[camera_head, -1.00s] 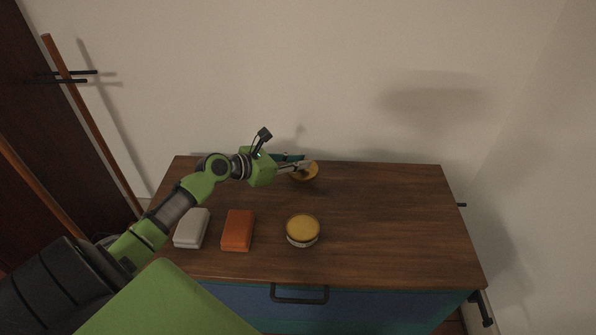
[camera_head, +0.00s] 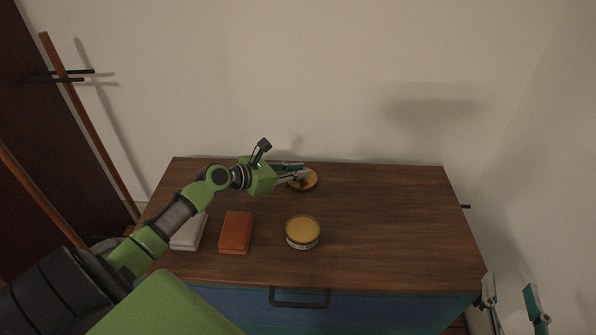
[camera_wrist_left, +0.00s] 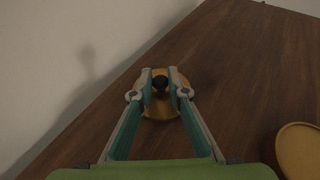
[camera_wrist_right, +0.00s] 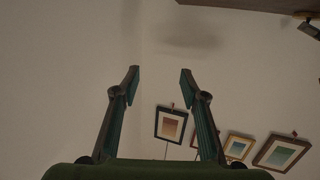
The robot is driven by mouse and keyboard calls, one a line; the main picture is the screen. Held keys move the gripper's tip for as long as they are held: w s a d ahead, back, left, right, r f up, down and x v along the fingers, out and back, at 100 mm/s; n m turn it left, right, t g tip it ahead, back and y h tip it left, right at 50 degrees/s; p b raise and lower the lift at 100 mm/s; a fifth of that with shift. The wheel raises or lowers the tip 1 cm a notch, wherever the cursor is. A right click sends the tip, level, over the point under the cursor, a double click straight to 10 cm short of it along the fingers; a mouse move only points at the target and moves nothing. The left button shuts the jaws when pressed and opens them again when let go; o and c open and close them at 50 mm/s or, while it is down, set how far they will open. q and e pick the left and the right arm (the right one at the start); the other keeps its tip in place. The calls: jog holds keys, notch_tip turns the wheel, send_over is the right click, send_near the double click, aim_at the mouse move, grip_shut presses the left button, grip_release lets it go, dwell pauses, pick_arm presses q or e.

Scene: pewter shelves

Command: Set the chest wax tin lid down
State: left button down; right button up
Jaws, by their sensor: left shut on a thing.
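The wax tin lid (camera_head: 311,184) is a round yellow-tan disc with a dark knob, near the chest's back edge. My left gripper (camera_head: 301,174) is shut on its knob; the lid also shows in the left wrist view (camera_wrist_left: 160,112). The lid is at or very close to the top of the chest (camera_head: 390,220); I cannot tell whether it touches. The open wax tin (camera_head: 303,232), with yellow wax, stands nearer the front. My right gripper (camera_head: 510,285) is open and empty off the chest's front right corner; its fingers stand apart in the right wrist view (camera_wrist_right: 160,72).
An orange block (camera_head: 236,232) and a whitish block (camera_head: 188,232) lie left of the tin, the whitish one partly behind my left arm. The chest's right half is bare. A wall is close behind. A wooden stand (camera_head: 90,130) is at left.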

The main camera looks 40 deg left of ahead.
pick_arm(q)
jog(key=c, duration=2)
grip_release()
jog(key=shift+f, duration=0.1)
jog(key=shift+o, duration=0.2)
pick_arm(e)
jog(key=shift+f, duration=0.1)
pick_arm(q)
jog(key=shift+s+r, duration=0.1)
jog(key=shift+r, duration=0.1)
jog(key=p+v, duration=0.2)
jog(key=v, duration=0.3)
jog(key=p+v, duration=0.1)
jog(key=v, duration=0.5)
jog(key=shift+p, duration=0.3)
jog(key=shift+s+a+r, duration=0.15)
jog(key=shift+s, duration=0.15)
pick_arm(e)
jog(key=s+d+f+g+h, duration=0.1)
jog(key=s+d+f+g, duration=0.1)
jog(key=s+f+g, duration=0.2)
jog(key=s+d+f+g+h, duration=0.1)
jog(key=s+d+f+g, duration=0.2)
jog(key=s+f+g, duration=0.2)
jog(key=shift+s+f+g+h, duration=0.35)
jog(key=shift+s+f, duration=1.3)
jog(key=shift+f, duration=1.15)
jog(key=shift+d, duration=0.1)
